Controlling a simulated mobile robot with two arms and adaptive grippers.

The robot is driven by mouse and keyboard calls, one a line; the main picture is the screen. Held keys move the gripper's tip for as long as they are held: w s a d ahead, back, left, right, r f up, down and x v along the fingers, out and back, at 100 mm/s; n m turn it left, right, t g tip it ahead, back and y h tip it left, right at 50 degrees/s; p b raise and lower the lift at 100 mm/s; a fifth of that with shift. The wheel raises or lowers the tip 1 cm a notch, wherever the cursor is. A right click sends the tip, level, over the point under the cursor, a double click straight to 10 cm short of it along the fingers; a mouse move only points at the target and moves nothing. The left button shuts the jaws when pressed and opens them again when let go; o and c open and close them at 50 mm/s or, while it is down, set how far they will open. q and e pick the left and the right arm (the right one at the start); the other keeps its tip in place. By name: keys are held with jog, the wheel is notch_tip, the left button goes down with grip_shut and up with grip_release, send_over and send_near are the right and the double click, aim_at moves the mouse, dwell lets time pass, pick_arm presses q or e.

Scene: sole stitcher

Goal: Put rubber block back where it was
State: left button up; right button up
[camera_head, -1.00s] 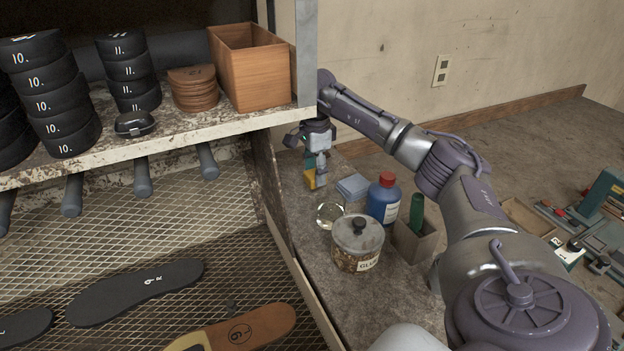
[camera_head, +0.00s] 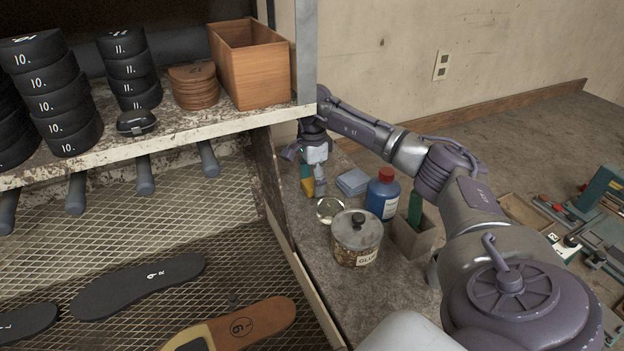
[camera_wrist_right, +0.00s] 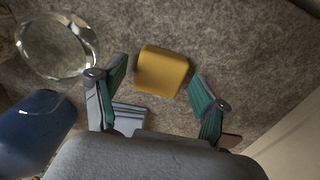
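The yellow block (camera_head: 307,186), which I take to be the rubber block, appears to rest on the grey worktop beside the shelf. It is partly hidden by my right gripper (camera_head: 316,186) in the head view. In the right wrist view the yellow block (camera_wrist_right: 162,71) lies between and slightly beyond the spread green-padded fingertips of the right gripper (camera_wrist_right: 158,84). A gap shows on both sides, so the fingers are open and not clamped on it. My left gripper is not in view.
A blue-grey folded item (camera_head: 352,182), a glass dish (camera_head: 330,211), a blue bottle (camera_head: 382,198), a lidded glue jar (camera_head: 356,240) and a holder (camera_head: 413,238) stand close by on the worktop. The shelf (camera_head: 200,133) edge is to the left.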

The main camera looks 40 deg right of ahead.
aim_at(311, 182)
jog(key=shift+r, duration=0.65)
notch_tip(311, 182, up, 7)
jog(key=shift+f+b, duration=0.2)
jog(key=shift+b, duration=0.45)
jog(key=shift+w, duration=0.1)
